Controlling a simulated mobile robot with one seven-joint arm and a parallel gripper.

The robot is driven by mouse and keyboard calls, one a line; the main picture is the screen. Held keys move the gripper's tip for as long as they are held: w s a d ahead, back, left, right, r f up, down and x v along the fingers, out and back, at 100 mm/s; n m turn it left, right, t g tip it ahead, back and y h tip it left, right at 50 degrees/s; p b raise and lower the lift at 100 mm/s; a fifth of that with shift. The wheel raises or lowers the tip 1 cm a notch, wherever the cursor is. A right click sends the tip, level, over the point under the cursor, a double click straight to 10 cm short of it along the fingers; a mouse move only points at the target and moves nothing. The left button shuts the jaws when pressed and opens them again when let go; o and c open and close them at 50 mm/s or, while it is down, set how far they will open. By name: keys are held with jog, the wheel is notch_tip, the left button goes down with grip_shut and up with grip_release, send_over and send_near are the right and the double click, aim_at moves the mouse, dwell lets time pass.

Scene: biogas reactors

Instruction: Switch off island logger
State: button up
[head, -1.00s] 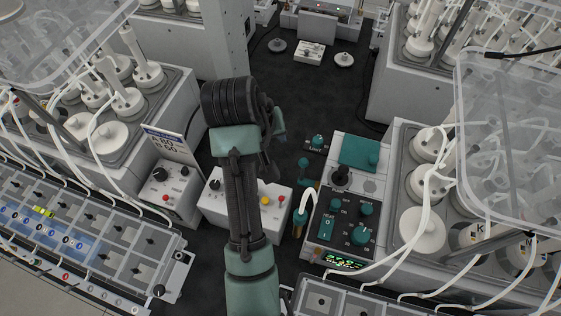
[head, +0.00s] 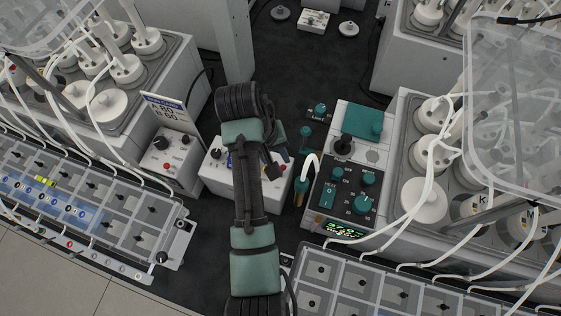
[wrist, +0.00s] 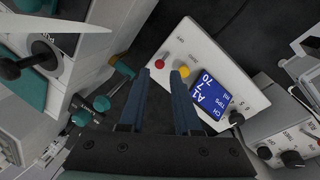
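I see no contact.
Right of the box stands a heater-like unit (head: 346,195) with teal knobs and a lit readout. Left is a smaller control box (head: 168,160) with a sign (head: 166,118). Tubed bottle racks flank both sides.

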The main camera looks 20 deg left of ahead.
aim_at(282, 167)
jog(key=shift+x, duration=1.85)
grip_shut()
